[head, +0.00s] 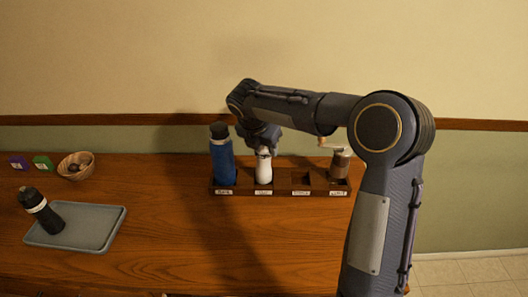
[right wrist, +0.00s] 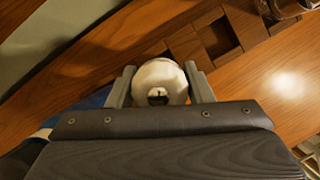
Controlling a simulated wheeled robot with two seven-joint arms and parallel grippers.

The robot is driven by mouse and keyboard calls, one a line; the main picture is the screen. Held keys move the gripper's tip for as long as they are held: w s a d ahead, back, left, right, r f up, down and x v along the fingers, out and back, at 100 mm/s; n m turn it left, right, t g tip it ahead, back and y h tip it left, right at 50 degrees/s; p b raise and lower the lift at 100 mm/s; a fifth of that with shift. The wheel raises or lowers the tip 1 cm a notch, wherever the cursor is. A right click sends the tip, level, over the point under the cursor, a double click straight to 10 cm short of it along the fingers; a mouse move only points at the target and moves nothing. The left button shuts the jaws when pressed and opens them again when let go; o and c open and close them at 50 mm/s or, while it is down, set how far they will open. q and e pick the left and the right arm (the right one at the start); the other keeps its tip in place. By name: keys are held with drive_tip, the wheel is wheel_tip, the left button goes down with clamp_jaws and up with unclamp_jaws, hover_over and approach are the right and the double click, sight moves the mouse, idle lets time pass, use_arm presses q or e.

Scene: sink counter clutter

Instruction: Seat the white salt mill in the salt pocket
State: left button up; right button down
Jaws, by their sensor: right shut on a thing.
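The white salt mill (head: 264,170) stands upright at the second pocket from the left of a dark wooden rack (head: 282,192). Its lower end is at the rack's front wall, and I cannot tell whether it rests on the pocket floor. My right gripper (head: 263,149) is shut on the mill's upper part from above. In the right wrist view the mill's round white top (right wrist: 158,80) sits between the two fingers. The label below that pocket is too small to read. My left gripper is not in view.
A blue bottle (head: 222,165) stands in the leftmost pocket, close beside the mill. The third pocket (head: 300,178) is empty; a brown crank grinder (head: 340,164) fills the fourth. At left are a grey tray (head: 90,240), a black bottle (head: 40,211) and a basket (head: 76,157).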

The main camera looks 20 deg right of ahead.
sight(264, 164)
drive_tip(key=shift+f, duration=1.1)
drive_tip(key=shift+f, duration=0.2)
drive_tip(key=c, duration=0.7)
unclamp_jaws()
